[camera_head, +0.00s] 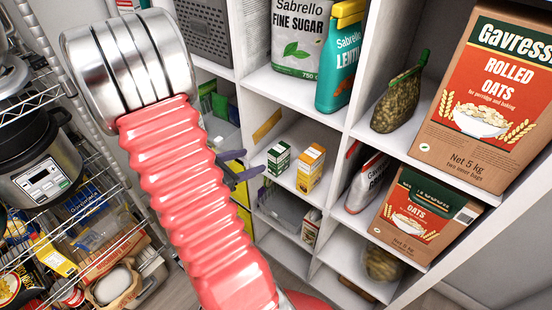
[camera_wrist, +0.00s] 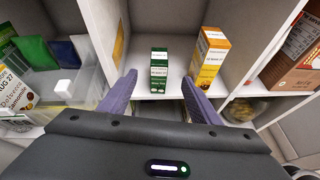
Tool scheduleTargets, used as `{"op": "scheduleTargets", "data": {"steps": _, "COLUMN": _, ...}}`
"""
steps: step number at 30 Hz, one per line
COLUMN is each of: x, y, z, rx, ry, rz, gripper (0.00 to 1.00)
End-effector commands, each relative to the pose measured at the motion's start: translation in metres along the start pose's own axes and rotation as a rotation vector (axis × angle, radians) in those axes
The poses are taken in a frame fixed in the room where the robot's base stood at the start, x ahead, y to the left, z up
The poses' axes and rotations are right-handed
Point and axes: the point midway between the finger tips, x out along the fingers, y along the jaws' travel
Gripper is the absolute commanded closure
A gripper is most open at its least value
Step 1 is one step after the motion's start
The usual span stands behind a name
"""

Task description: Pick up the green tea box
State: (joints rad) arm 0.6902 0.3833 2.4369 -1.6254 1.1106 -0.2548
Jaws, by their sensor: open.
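The green tea box (camera_wrist: 159,72), green and white, stands upright on a white cubby shelf, between and beyond my fingertips in the wrist view. In the head view the green tea box (camera_head: 279,158) stands to the left of a yellow box. My gripper (camera_wrist: 158,88) is open and empty, its two purple fingers pointing into the cubby. In the head view one finger of my gripper (camera_head: 243,174) shows left of the green box; the rest is hidden behind my red arm.
A yellow-orange box (camera_wrist: 207,58) stands close to the right of the green box; it also shows in the head view (camera_head: 310,168). White cubby walls (camera_wrist: 102,30) flank both sides. A clear bin (camera_wrist: 68,88) with packets is at left. A wire rack (camera_head: 100,185) stands far left.

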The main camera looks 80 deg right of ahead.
Motion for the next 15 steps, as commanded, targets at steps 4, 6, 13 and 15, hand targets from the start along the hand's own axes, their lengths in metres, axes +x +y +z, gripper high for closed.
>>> {"op": "scheduleTargets", "data": {"steps": 4, "x": 0.019, "y": 0.0, "z": -0.009, "rx": -0.086, "ry": -0.019, "rz": 0.014, "gripper": 0.43}}
{"op": "scheduleTargets", "data": {"steps": 6, "x": 0.023, "y": 0.0, "z": -0.01, "rx": -0.102, "ry": -0.023, "rz": 0.019, "gripper": 0.43}}
{"op": "scheduleTargets", "data": {"steps": 13, "x": 0.024, "y": 0.001, "z": -0.011, "rx": -0.108, "ry": -0.025, "rz": 0.023, "gripper": 0.43}}
{"op": "scheduleTargets", "data": {"steps": 15, "x": 0.024, "y": 0.001, "z": -0.011, "rx": -0.108, "ry": -0.025, "rz": 0.023, "gripper": 0.43}}
